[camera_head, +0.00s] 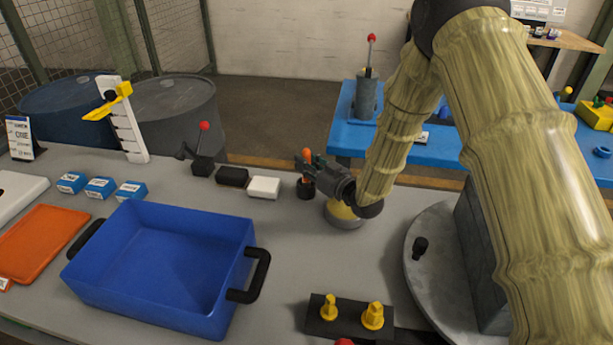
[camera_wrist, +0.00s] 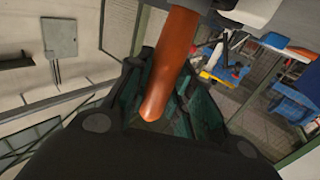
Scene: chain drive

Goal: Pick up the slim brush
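The slim brush (camera_head: 306,182) stands in a small dark cup (camera_head: 305,191) near the back edge of the grey table. Its orange handle points up, and its lower end is hidden in the cup. My gripper (camera_head: 308,164) reaches in from the right at the height of the handle. In the wrist view the orange handle (camera_wrist: 170,67) runs between the dark green fingers of my gripper (camera_wrist: 170,75), its rounded end towards the palm. The fingers lie close along both sides and appear shut on it. The contact itself is partly hidden.
A white block (camera_head: 264,187) and a dark block (camera_head: 231,176) stand left of the cup. A yellow round object (camera_head: 343,212) sits under my wrist. A blue bin (camera_head: 160,265) fills the front left. Yellow pegs on a dark block (camera_head: 350,318) stand at the front.

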